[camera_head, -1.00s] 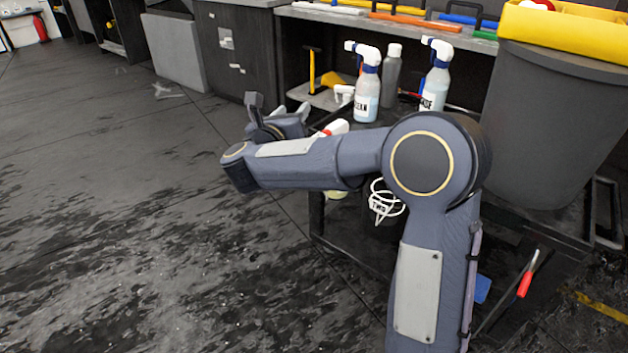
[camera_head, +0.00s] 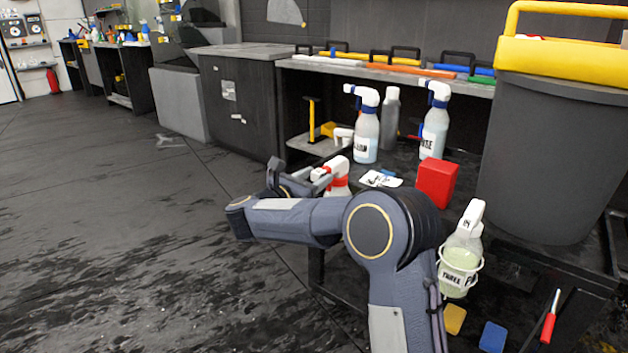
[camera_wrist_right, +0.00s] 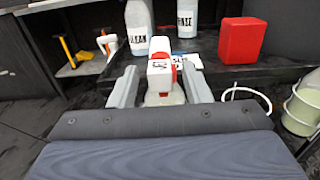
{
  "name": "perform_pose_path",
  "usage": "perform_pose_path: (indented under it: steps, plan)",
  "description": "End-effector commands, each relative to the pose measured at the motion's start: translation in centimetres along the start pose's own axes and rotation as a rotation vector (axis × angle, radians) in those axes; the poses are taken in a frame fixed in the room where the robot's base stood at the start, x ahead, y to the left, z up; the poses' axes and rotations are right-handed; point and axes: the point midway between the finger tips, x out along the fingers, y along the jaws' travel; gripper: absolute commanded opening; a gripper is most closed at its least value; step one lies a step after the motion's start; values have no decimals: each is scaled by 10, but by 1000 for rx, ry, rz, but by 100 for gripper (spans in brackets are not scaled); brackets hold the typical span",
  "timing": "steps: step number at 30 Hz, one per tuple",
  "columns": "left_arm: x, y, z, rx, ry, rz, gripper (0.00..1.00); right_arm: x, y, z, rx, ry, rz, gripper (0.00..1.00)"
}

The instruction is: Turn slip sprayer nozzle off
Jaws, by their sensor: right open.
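A spray bottle with a white head and red nozzle parts (camera_head: 337,176) stands on the cart, just beyond my right gripper (camera_head: 290,178). In the right wrist view this sprayer (camera_wrist_right: 160,68) is between the two grey fingers of my right gripper (camera_wrist_right: 161,86), which are open with a gap on each side. A small label on its head is too small to read with certainty. In the head view its lower body is hidden behind my arm. My left gripper is not in view.
Bottles marked CLEAN (camera_head: 366,135) and RINSE (camera_head: 434,128) stand behind. A red box (camera_head: 437,184) is to the right. A grey bin (camera_head: 545,150) stands far right.

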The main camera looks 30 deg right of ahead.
Motion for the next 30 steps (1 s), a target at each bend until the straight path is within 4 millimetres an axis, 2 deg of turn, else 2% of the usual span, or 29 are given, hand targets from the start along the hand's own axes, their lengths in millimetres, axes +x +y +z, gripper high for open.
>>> perform_pose_path:
  steps: [6,16,23,30]
  plan:
    - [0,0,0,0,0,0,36,0,0,0,0,0,0,42]
    - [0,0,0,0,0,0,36,0,0,0,0,0,0,0]
    - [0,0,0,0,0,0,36,0,0,0,-17,0,0,0]
    - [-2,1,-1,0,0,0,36,0,0,1,-120,0,0,0]
